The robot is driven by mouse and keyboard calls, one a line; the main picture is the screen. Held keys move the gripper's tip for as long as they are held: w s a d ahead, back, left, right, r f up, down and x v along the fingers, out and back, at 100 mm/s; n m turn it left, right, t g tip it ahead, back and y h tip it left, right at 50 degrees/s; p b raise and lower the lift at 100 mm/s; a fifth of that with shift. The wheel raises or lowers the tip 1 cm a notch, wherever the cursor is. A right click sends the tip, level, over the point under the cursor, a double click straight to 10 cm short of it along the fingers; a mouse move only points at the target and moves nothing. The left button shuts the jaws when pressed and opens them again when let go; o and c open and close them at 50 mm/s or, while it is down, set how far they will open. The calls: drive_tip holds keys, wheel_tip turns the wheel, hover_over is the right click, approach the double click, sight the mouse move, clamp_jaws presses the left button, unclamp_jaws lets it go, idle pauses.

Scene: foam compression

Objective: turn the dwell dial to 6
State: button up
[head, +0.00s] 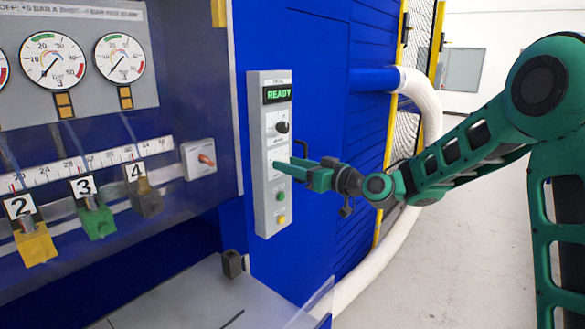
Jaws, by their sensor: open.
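A narrow grey control panel (262,210) stands upright on the blue cabinet near the middle of the head view. A display (277,94) at its top reads READY in green. A black dial (283,127) sits below the display. My gripper (283,163) is open at the panel's face, below the black dial. It covers the part of the panel where another control may sit, so I cannot tell whether the jaws are around a dial. The dial numbers are too small to read. I cannot tell whether the fingers touch the panel.
Below my gripper are a green button (280,196) and a yellow button (282,220). To the left are pressure gauges (53,60), numbered valves (92,217) and a small box with an orange knob (207,159). A thick white hose (425,130) curves behind my arm. Floor at right is clear.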

drive_tip(key=c, duration=1.1)
drive_tip(key=shift+d, duration=0.1)
drive_tip(key=shift+o, duration=0.2)
drive_tip(key=shift+m, duration=0.3)
drive_tip(key=m, duration=0.8)
drive_tip(key=shift+w, duration=0.1)
drive_tip(key=shift+m, duration=0.3)
